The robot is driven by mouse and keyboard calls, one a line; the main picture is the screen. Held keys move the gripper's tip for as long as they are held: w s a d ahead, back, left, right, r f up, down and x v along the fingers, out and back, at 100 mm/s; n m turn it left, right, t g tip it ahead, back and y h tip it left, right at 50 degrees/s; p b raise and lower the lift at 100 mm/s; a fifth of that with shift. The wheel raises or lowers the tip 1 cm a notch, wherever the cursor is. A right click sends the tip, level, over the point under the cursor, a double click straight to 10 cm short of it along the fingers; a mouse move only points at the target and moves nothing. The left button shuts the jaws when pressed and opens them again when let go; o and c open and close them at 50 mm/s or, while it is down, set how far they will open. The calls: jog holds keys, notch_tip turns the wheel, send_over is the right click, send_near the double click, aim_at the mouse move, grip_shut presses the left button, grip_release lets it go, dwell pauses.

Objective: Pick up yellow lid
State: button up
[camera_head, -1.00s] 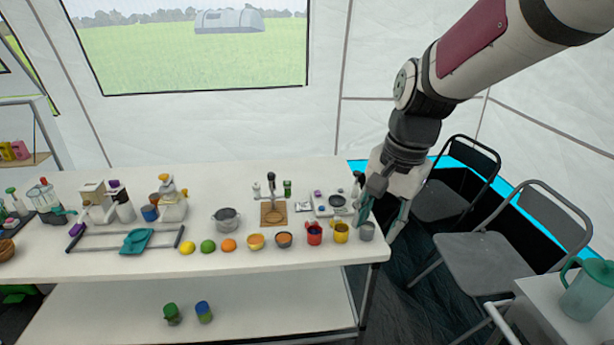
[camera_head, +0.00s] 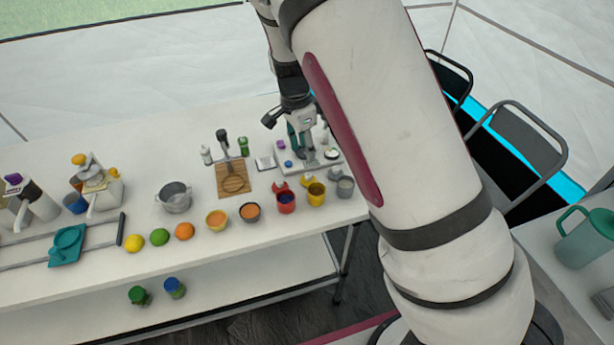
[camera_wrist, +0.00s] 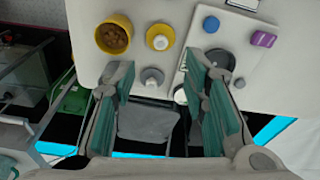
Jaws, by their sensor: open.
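The yellow lid (camera_wrist: 160,37) shows in the wrist view as a small yellow disc with a pale knob, lying on the white table beside a yellow mug (camera_wrist: 115,35) with brown contents. In the head view the lid (camera_head: 306,180) is a small patch just behind the yellow mug (camera_head: 316,196). My gripper (camera_wrist: 160,75) is open and empty above the table. The lid appears in the gap between and beyond its fingertips, apart from both. A grey lid-like disc (camera_wrist: 152,77) lies nearer, also between the fingers.
A tray (camera_head: 330,168) with small items lies behind the lids, under or near my gripper. A red mug (camera_head: 286,203) and grey cup (camera_head: 345,187) flank the yellow mug. Chairs (camera_head: 520,150) stand off the table's right end.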

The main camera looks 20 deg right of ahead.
aim_at(308, 175)
jog(key=f, duration=0.6)
jog(key=d+f, duration=0.1)
jog(key=f, duration=0.3)
jog(key=shift+w+f, duration=0.1)
jog(key=shift+w, duration=0.05)
jog(key=c, duration=0.9)
